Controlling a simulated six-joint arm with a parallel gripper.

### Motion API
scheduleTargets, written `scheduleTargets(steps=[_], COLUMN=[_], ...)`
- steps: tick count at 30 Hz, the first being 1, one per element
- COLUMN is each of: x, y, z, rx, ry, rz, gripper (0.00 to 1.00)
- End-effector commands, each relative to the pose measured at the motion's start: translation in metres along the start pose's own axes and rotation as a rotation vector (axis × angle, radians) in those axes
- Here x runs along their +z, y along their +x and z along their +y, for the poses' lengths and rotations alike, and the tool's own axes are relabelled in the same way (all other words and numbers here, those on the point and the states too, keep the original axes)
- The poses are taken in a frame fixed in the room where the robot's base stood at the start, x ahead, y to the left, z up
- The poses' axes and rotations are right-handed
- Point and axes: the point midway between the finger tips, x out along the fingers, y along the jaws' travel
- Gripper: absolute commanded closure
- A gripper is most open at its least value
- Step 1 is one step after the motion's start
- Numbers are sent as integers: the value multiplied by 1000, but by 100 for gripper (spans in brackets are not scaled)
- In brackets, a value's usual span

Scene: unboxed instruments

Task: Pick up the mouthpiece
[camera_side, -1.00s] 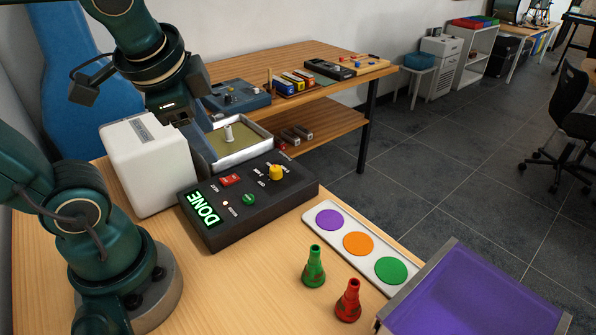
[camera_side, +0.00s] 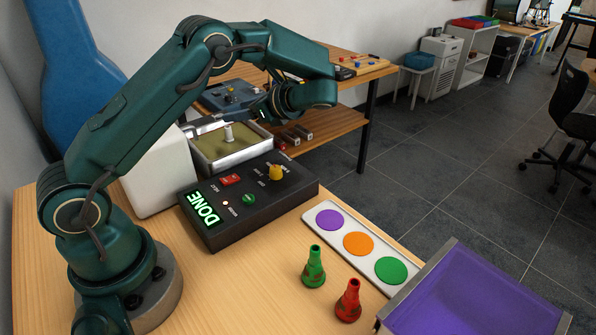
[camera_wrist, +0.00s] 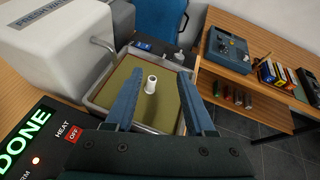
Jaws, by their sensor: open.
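A small white hollow mouthpiece (camera_side: 228,133) stands upright in a shallow metal-rimmed tray (camera_side: 243,156) with an olive floor. In the wrist view the mouthpiece (camera_wrist: 151,84) shows its round open top, and the tray (camera_wrist: 170,127) surrounds it. My gripper (camera_wrist: 158,73) is open and empty. Its two blue fingers appear on either side of the mouthpiece in the wrist view, with a gap on both sides. In the side view my gripper is over the right part of the tray, partly hidden by my wrist.
A white box with a spout (camera_wrist: 103,43) stands beside the tray. A black control box (camera_side: 250,203) reading DONE is in front. A green cone (camera_side: 314,268), a red cone (camera_side: 348,301), a strip with coloured discs (camera_side: 358,243) and a purple bin (camera_side: 470,300) are nearby.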

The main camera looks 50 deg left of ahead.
Motion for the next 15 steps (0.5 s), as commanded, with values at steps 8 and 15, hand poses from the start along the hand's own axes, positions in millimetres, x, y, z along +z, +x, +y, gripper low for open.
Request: scheduleTargets(steps=[8, 15], x=[-36, -36], y=[20, 48], z=[9, 11], rx=[35, 40], ry=[101, 104], rz=[-38, -38], gripper=[46, 46])
